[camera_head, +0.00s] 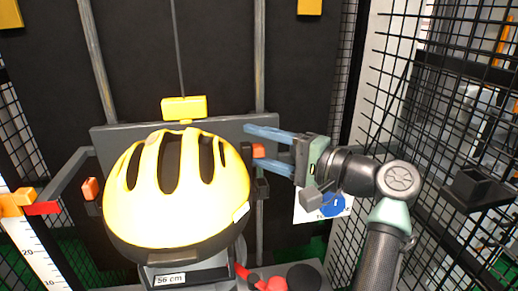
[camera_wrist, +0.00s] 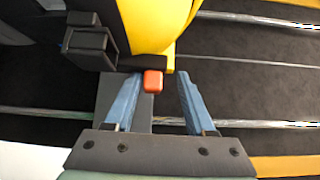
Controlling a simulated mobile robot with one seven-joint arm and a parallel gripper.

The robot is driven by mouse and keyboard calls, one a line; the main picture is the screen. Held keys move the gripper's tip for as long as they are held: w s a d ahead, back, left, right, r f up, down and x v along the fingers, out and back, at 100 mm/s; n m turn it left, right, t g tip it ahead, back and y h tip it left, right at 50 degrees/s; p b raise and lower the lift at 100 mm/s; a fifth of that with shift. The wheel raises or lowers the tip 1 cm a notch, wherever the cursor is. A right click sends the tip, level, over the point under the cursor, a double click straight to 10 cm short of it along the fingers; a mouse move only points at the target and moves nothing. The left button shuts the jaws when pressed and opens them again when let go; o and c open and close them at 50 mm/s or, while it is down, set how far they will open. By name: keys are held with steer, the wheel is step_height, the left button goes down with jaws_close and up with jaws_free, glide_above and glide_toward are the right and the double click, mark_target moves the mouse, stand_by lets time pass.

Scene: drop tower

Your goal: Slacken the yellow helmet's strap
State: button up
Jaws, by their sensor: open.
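The yellow helmet (camera_head: 180,215) sits upright on a stand marked "56 cm" (camera_head: 170,279); its edge also shows in the wrist view (camera_wrist: 155,22). No strap webbing is clearly visible. A small orange block (camera_head: 258,151) on a dark arm is beside the helmet's right side; it also shows in the wrist view (camera_wrist: 153,82). My gripper (camera_head: 250,146) is open, right of the helmet. In the wrist view, its blue fingers (camera_wrist: 158,77) stand on either side of the orange block, which is nearer the left finger. Contact cannot be told.
A dark block (camera_head: 261,188) is below the orange one. Another orange block (camera_head: 90,189) is left of the helmet. A yellow block (camera_head: 184,107) hangs above on a cable between grey rails. Wire mesh (camera_head: 460,130) stands close on the right. Red parts (camera_head: 265,284) lie below.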

mark_target(259, 145)
step_height(259, 145, up, 9)
steer(key=shift+r+p, duration=0.1)
steer(key=shift+p, duration=0.45)
